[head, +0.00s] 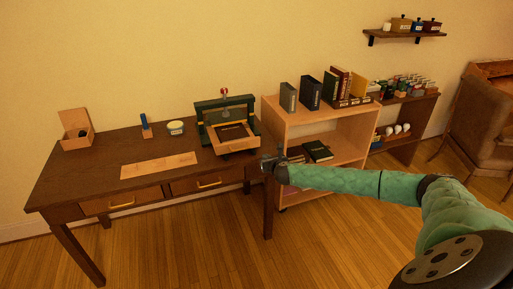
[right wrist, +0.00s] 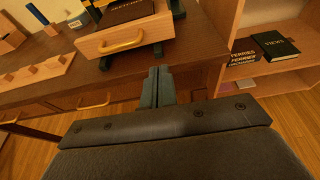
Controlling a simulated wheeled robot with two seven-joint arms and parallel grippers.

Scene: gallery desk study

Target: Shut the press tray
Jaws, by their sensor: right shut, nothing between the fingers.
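The press (head: 224,106) stands at the right end of the desk, a dark green frame with a red knob on top. Its wooden press tray (head: 237,147) sticks out toward the front, with a dark flat item lying in it. The tray front (right wrist: 140,33) and its yellow handle (right wrist: 122,46) show large in the right wrist view. My right gripper (head: 268,162) is shut and empty, just right of and in front of the tray, at the desk's front right corner. Its fingers (right wrist: 158,75) appear apart from the tray front. My left gripper is in neither view.
The desk (head: 108,150) also holds an open wooden box (head: 76,137), a blue-handled tool (head: 146,126), a round dish (head: 176,128) and a pale board (head: 158,166). A bookshelf (head: 335,128) stands close on the right, behind my right arm.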

